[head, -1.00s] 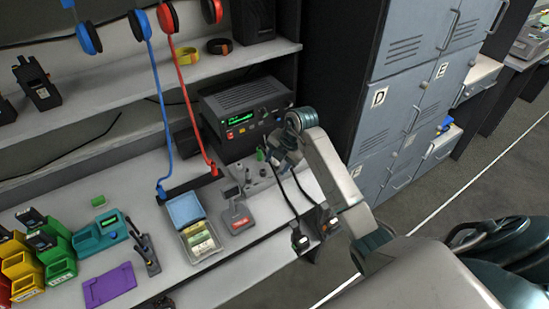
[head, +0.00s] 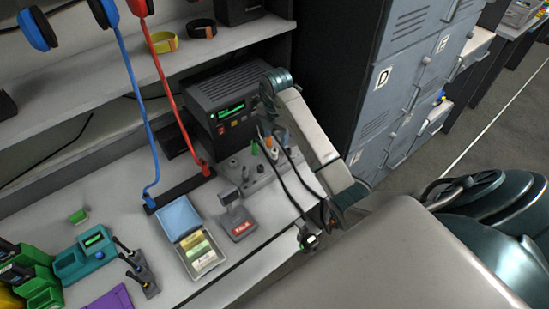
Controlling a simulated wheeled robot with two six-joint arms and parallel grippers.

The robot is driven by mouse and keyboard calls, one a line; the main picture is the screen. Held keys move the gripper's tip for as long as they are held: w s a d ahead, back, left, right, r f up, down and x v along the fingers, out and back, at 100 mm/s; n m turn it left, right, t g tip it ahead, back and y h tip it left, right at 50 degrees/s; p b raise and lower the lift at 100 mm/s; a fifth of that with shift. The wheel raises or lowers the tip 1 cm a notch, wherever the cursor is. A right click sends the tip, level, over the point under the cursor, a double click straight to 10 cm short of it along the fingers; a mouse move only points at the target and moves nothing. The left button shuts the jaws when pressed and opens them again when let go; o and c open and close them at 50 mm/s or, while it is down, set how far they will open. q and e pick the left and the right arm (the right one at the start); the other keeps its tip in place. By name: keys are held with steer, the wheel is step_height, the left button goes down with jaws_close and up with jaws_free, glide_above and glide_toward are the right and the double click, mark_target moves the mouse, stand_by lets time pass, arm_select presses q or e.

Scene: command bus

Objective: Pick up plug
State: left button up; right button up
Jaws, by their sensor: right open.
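My right gripper (head: 265,128) is open, pointing down in front of the black radio unit, above a grey socket panel (head: 262,183) on the bench. A green plug (head: 255,149) and an orange-and-white plug (head: 269,146) stand on the panel just below the gripper. Dark cables run from near the gripper to the bench's front edge, where a black plug-like connector (head: 309,238) hangs. My arm partly hides the second cable end. I see nothing clearly between the fingers. My left gripper is out of view.
The radio unit (head: 225,104) stands close behind the gripper, under a shelf (head: 180,50). A small display stand (head: 238,219) and an open case of cards (head: 193,240) sit left of the panel. Grey lockers (head: 390,100) rise to the right.

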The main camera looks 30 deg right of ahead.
mark_target(275, 151)
steer(key=f, duration=0.1)
steer(key=f+b, duration=0.1)
steer(key=f, duration=0.1)
steer(key=shift+w, duration=0.3)
steer(key=shift+s+a+f+b, duration=0.15)
steer(key=shift+f+b, duration=0.2)
steer(key=shift+b, duration=0.35)
step_height(275, 151, down, 4)
steer(key=b, duration=0.2)
steer(key=shift+s+f+b, duration=0.1)
steer(key=shift+f+b, duration=0.05)
steer(key=shift+b, duration=0.2)
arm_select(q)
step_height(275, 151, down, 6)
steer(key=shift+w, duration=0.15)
arm_select(e)
steer(key=shift+c, duration=0.2)
steer(key=shift+s, duration=0.1)
steer(key=c, duration=0.9)
